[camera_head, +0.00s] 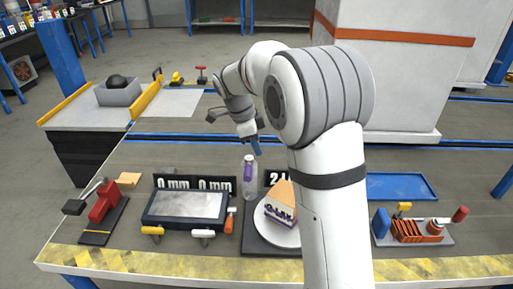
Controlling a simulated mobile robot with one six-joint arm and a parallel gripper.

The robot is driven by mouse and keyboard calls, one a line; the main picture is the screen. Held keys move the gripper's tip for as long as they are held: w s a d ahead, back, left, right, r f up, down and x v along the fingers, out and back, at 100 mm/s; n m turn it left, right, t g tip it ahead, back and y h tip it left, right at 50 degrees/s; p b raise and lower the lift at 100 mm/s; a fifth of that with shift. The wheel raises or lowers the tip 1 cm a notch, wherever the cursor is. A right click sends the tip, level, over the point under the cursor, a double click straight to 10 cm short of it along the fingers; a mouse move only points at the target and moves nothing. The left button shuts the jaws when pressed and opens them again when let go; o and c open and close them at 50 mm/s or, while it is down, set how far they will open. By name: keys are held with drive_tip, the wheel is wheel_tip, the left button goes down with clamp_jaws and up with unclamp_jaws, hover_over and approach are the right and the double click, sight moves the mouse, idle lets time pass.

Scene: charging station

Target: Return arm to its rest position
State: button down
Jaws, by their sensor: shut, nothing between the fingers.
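My arm rises in the right middle of the view, bends at the elbow and reaches away to the left. My gripper (256,146) points downward over the middle of the workbench (150,152). Its blue-tipped end is just above the cap of a clear bottle with a purple label (249,178). I cannot tell whether it touches the bottle. The gripper is shut and nothing is seen held in it. The far side of the fingers is hidden.
A plate (277,234) with a cake-like wedge (282,204) stands close to my arm. A grey-topped fixture (186,205), a red clamp (104,203), a tool rack (412,229) and a blue tray (400,186) are on the bench. Bare bench lies behind the displays.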

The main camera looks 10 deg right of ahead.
drive_tip(key=s+d+r+n+t+y+p, duration=0.1)
drive_tip(key=s+d+r+n+p, duration=0.1)
drive_tip(key=s+r+n+p, duration=0.7)
drive_tip(key=s+d+r+n+t+y+p, duration=0.2)
drive_tip(key=s+r+n+p, duration=0.8)
drive_tip(key=s, duration=0.8)
drive_tip(key=shift+s+d+r+y, duration=0.2)
drive_tip(key=shift+d+r+y, duration=0.1)
drive_tip(key=shift+d+r, duration=0.3)
